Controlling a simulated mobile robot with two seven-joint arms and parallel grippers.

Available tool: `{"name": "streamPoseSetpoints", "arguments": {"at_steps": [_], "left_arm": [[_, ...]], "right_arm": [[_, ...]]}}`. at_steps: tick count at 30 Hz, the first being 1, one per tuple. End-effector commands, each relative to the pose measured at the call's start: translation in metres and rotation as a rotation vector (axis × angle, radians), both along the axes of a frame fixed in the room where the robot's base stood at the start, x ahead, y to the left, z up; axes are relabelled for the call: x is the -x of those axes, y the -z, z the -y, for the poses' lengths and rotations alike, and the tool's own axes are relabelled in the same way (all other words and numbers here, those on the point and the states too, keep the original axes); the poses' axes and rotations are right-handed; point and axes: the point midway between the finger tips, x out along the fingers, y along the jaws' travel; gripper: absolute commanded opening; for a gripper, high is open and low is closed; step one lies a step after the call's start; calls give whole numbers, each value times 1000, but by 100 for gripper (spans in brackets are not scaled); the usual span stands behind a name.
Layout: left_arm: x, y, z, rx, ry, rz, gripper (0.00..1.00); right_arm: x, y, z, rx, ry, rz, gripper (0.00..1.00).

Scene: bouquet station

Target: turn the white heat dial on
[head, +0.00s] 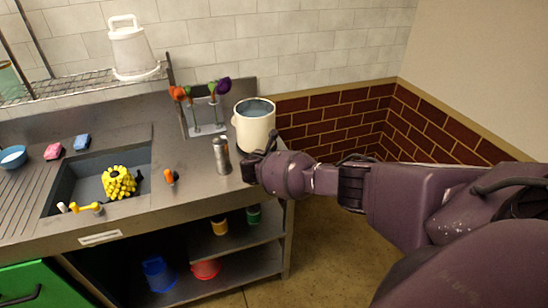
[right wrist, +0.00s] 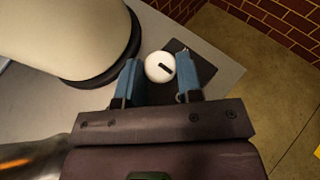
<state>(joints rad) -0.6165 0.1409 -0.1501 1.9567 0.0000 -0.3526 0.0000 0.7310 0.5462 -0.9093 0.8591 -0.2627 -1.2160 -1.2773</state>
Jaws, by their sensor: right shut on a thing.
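The white heat dial (right wrist: 160,66) is a round knob with a short dark mark, on a dark plate (right wrist: 184,50) at the counter's corner. My right gripper (right wrist: 168,80) has its two blue fingers on either side of the dial and is shut on it. In the head view my right gripper (head: 253,166) is at the counter's right end, in front of the cream pot, and the dial is hidden there. The cream pot (head: 253,131) holds something bluish; its side also shows in the right wrist view (right wrist: 65,35). My left gripper is not in view.
A metal canister (head: 222,156) stands left of my right gripper. Behind it is a rack with several flowers (head: 205,110). A sink (head: 75,185) holds a yellow bumpy object (head: 119,182). The counter ends just right of the dial, with open floor (head: 335,245) beyond.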

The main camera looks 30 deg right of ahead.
Motion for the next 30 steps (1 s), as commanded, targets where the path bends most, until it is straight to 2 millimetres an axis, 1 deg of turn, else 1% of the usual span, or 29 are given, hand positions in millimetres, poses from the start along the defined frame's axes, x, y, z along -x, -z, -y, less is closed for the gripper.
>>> {"name": "streamPoseSetpoints", "arguments": {"at_steps": [7, 20, 21, 23, 24, 25, 30], "left_arm": [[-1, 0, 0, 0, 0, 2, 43], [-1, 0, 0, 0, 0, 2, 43], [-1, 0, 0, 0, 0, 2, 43], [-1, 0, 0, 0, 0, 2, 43], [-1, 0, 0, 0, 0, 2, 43], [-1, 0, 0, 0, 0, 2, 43], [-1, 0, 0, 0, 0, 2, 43]], "right_arm": [[0, 2, -1, 0, 53, -2, 10], [0, 1, 0, -1, 61, -1, 10], [0, 1, 0, -1, 61, -1, 38], [0, 1, 0, 0, 60, 0, 47], [0, 1, 0, 0, 60, 0, 53], [-1, 0, 0, 0, 60, 0, 57], [-1, 0, 0, 0, 59, 0, 57]]}}
